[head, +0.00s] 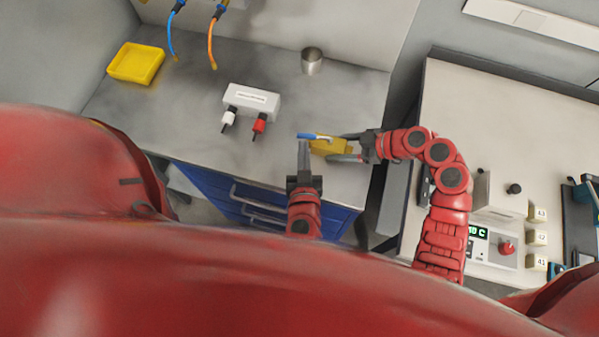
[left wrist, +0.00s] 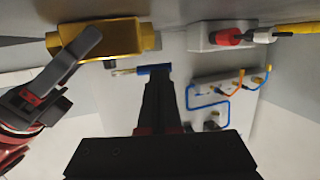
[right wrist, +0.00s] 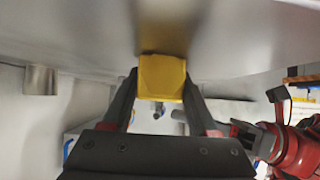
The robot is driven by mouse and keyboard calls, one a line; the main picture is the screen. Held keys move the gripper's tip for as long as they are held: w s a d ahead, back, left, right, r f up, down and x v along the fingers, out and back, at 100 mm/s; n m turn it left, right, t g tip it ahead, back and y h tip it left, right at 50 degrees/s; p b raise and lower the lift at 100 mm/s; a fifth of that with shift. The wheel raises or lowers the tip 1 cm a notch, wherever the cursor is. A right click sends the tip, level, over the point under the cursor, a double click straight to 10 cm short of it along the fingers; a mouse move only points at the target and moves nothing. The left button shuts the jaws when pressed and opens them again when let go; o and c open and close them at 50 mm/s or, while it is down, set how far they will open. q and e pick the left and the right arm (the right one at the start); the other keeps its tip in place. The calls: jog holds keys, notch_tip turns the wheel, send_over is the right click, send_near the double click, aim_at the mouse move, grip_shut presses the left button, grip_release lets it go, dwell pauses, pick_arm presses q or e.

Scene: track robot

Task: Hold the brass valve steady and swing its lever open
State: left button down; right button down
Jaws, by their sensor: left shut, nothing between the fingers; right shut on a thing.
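The brass valve (head: 328,148) is a yellow block near the front right of the grey bench. My right gripper (head: 350,147) is shut on its body from the right; in the right wrist view the valve (right wrist: 161,78) sits between the two fingers. The valve's lever has a blue handle (head: 306,136) that points left in the head view. My left gripper (head: 304,145) is shut and empty, its tips at the blue handle. In the left wrist view the handle (left wrist: 153,69) lies across the fingertips; I cannot tell whether they touch.
A white box (head: 252,100) with a white and a red connector stands left of the valve. A yellow tray (head: 135,63), a metal cup (head: 312,61) and hanging blue and orange cables are farther back. Another bench (head: 500,110) with instruments is at right.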

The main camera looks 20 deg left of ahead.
pick_arm(q)
jog(key=a+v, duration=0.1)
jog(key=v, duration=1.1)
jog(key=shift+s+a+r, duration=0.2)
jog(key=shift+s+a, duration=0.05)
jog(key=shift+s, duration=0.05)
pick_arm(e)
jog(key=shift+c, duration=0.4)
grip_release()
